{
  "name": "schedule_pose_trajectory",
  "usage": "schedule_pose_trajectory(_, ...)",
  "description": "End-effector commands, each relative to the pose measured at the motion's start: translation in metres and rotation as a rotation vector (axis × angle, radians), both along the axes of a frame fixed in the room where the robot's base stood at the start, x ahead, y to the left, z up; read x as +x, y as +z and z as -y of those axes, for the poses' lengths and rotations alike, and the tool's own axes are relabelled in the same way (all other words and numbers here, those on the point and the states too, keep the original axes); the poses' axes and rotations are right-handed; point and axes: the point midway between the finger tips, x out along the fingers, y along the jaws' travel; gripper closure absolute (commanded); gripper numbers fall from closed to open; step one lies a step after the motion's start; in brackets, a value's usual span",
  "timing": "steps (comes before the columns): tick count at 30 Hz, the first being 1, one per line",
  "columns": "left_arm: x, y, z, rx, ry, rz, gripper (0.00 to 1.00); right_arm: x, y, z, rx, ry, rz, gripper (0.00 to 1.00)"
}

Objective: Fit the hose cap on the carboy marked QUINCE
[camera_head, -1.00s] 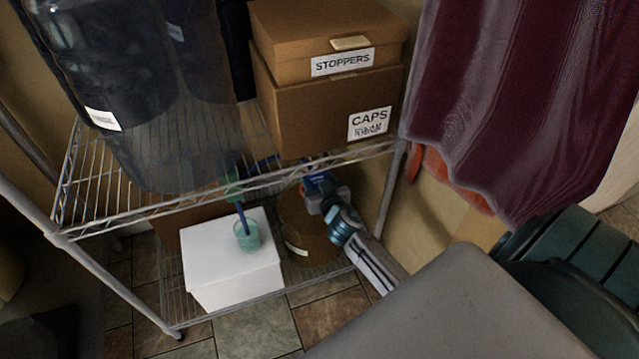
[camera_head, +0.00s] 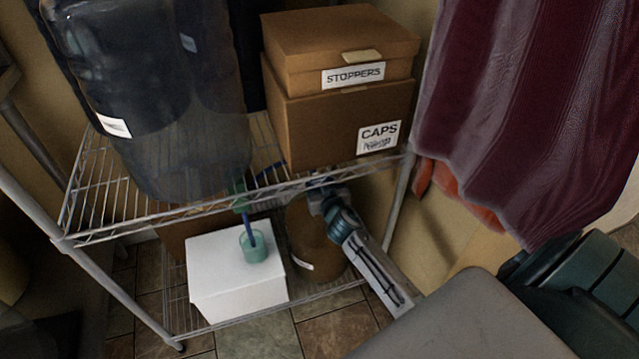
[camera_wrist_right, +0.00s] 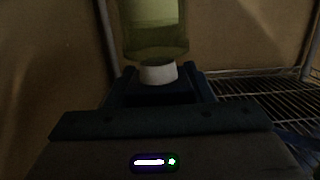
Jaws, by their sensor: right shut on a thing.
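A large dark carboy (camera_head: 165,110) stands on the upper wire shelf; its white label is unreadable. A brown carboy (camera_head: 318,245) stands on the lower shelf, its label also unreadable and its top hidden. A blue hose (camera_head: 254,239) rises from a teal cup (camera_head: 258,254) past a green piece (camera_head: 241,190) at the upper shelf edge. My right gripper (camera_head: 322,192) reaches in above the brown carboy, its fingertips partly hidden by the shelf. In the wrist view, its jaws are shut around a white piece (camera_wrist_right: 158,72), against a yellow-green translucent body (camera_wrist_right: 153,25). I cannot read QUINCE anywhere.
The teal cup stands on a white box (camera_head: 235,280) on the lower shelf. Boxes marked STOPPERS (camera_head: 295,65) and CAPS (camera_head: 325,130) are stacked above. The upper shelf's front rail (camera_head: 190,208) lies close to my right arm. A maroon cloth (camera_head: 530,110) hangs at the right.

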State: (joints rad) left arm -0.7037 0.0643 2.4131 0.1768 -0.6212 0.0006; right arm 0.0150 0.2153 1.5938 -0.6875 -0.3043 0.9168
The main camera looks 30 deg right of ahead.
Motion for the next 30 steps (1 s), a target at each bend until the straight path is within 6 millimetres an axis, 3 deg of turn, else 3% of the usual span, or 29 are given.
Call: schedule_pose_trajectory(30,-0.0029,-0.0068,0.0003,-0.002,0.001,-0.009,0.64,-0.0002,-0.0016,0.0001,-0.001,0.000,0.000,0.76)
